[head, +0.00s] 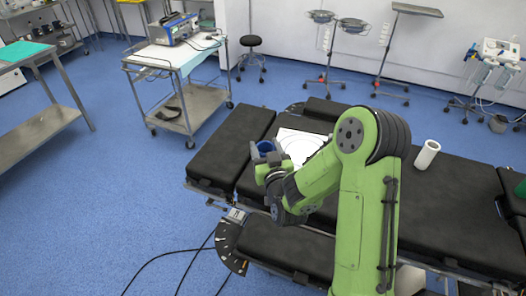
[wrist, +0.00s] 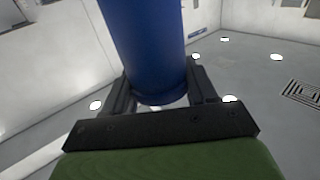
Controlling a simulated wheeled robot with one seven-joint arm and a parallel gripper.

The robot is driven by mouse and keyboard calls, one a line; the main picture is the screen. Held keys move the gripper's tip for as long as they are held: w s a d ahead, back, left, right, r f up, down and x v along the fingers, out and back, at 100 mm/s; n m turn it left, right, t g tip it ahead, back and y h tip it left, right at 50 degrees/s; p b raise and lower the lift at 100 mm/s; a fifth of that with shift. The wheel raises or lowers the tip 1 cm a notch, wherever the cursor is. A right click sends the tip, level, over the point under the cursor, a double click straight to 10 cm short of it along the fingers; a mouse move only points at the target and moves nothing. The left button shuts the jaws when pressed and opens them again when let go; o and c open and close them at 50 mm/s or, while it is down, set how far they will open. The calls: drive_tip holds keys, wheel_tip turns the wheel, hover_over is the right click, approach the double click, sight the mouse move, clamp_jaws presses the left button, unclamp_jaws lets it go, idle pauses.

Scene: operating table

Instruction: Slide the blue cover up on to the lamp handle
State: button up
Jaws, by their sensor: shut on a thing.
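The blue cover (wrist: 143,40) fills the upper middle of the wrist view as a smooth blue cylinder. Its far end runs out of the top of the picture. My gripper (wrist: 162,84) has one dark finger on each side of it and is shut on it. In the head view the cover (head: 265,146) is a small blue shape at the end of my gripper (head: 266,160), above the left part of the operating table. I cannot make out the lamp handle in either view.
The black operating table (head: 226,150) lies below my arm. A white panel with a round outline (head: 297,142) shows behind my gripper, partly hidden by my arm. A steel cart (head: 185,95) stands at back left. The wrist view shows ceiling lights (wrist: 277,57).

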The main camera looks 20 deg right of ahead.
drive_tip(key=w+d+r+m+h+p, duration=0.25)
drive_tip(key=w+d+r, duration=0.25)
drive_tip(key=d+r, duration=0.3)
drive_tip(key=w+d+r+m+h+p, duration=0.1)
drive_tip(key=w+d+r+h+p, duration=0.1)
drive_tip(key=w+d+r+p, duration=0.4)
drive_tip(key=d+r+m+h+p, duration=0.1)
drive_tip(key=d+r, duration=0.6)
drive_tip(key=r, duration=0.3)
drive_tip(key=s+d+r+m+h+p, duration=0.1)
drive_tip(key=d+r, duration=0.6)
drive_tip(key=r, duration=0.4)
drive_tip(key=shift+d+r, duration=0.15)
drive_tip(key=shift+m, duration=0.25)
drive_tip(key=r+p, duration=0.1)
drive_tip(key=r, duration=0.1)
drive_tip(key=r+p, duration=0.1)
drive_tip(key=s+r+p, duration=0.1)
drive_tip(key=r, duration=0.1)
drive_tip(key=shift+d+r, duration=0.25)
drive_tip(key=shift+r, duration=0.1)
drive_tip(key=shift+b, duration=0.8)
